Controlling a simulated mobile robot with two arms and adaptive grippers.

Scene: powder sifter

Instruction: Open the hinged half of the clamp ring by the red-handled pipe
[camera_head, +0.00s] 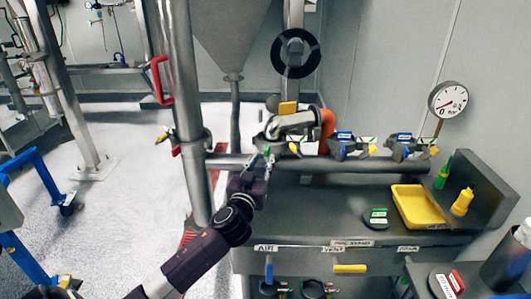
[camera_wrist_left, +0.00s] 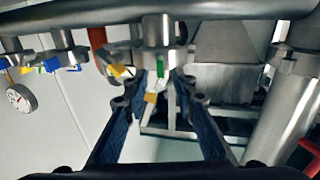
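The steel pipe (camera_head: 178,75) with the red handle (camera_head: 159,80) stands upright left of centre in the head view. In the left wrist view, the pipe (camera_wrist_left: 287,110) is at the right edge with the red handle (camera_wrist_left: 311,152). A metal clamp ring (camera_wrist_left: 152,57) with a green tab and a yellow tab is at upper centre of that view, below a horizontal pipe. My left gripper (camera_head: 262,157) reaches up beside this clamp area in the head view. Its fingers (camera_wrist_left: 158,85) are spread apart on either side of the tabs; contact is unclear. My right gripper is not in view.
Other clamps with blue, green and yellow tags (camera_head: 345,145) line the horizontal pipe to the right. A yellow tray (camera_head: 428,187), yellow bottle (camera_head: 462,202) and gauge (camera_head: 447,100) are at right.

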